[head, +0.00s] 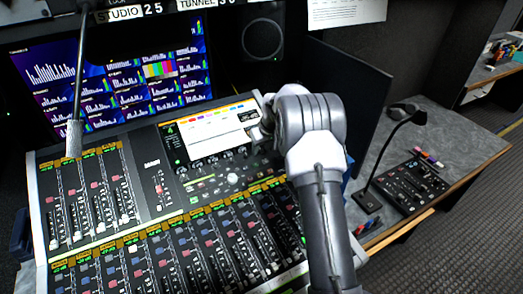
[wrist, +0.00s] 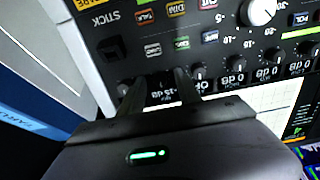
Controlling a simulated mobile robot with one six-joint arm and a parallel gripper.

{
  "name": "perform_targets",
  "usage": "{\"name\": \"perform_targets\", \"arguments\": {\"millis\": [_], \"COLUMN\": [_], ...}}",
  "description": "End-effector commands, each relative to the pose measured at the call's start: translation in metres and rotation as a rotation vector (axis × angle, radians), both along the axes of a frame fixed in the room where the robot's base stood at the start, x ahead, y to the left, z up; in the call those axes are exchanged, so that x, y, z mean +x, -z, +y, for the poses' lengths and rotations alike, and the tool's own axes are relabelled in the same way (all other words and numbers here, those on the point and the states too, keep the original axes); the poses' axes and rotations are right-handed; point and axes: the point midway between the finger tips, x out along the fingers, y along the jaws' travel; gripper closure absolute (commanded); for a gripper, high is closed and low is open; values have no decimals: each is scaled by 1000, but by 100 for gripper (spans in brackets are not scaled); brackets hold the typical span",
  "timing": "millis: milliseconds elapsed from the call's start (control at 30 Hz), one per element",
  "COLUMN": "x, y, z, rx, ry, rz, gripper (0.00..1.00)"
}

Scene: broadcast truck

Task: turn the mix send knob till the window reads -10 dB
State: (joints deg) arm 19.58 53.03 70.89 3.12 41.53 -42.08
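The mixing console (head: 150,200) has a row of small dark knobs (head: 205,161) under its bright screen (head: 210,128). The wrist view shows the console upside down, with these knobs and their small white readouts. My gripper (wrist: 162,78) reaches down to this row, its two dark fingers apart. A readout that looks like -15 dB (wrist: 166,93) shows between the fingers. The knob there is mostly hidden, and I cannot tell whether the fingers touch it. Neighbouring readouts show OFF (wrist: 208,86) and 0 dB (wrist: 236,79). In the head view my arm hides the fingertips.
Lit buttons (wrist: 176,10) and a larger white knob (wrist: 258,12) lie close by on the panel. Faders (head: 215,245) fill the console's front. A dark monitor (head: 345,100) stands behind my arm. A gooseneck microphone (head: 385,160) and a small control panel (head: 408,185) are on the right desk.

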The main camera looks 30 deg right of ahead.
Motion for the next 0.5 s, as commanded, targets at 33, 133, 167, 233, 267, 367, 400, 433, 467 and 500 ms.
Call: {"name": "perform_targets", "arguments": {"millis": [33,133,167,233,267,367,400,433,467,500], "x": [0,1,1,0,0,0,0,0,0,0], "y": [1,1,1,1,1,1,1,1,1,1], "z": [0,0,0,0,0,0,0,0,0,0], "rx": [0,0,0,0,0,0,0,0,0,0], "ry": [0,0,0,0,0,1,1,1,1,1], "rz": [0,0,0,0,0,0,0,0,0,0], "gripper": [60,60,60,60,64,84,92,97,100,100]}}
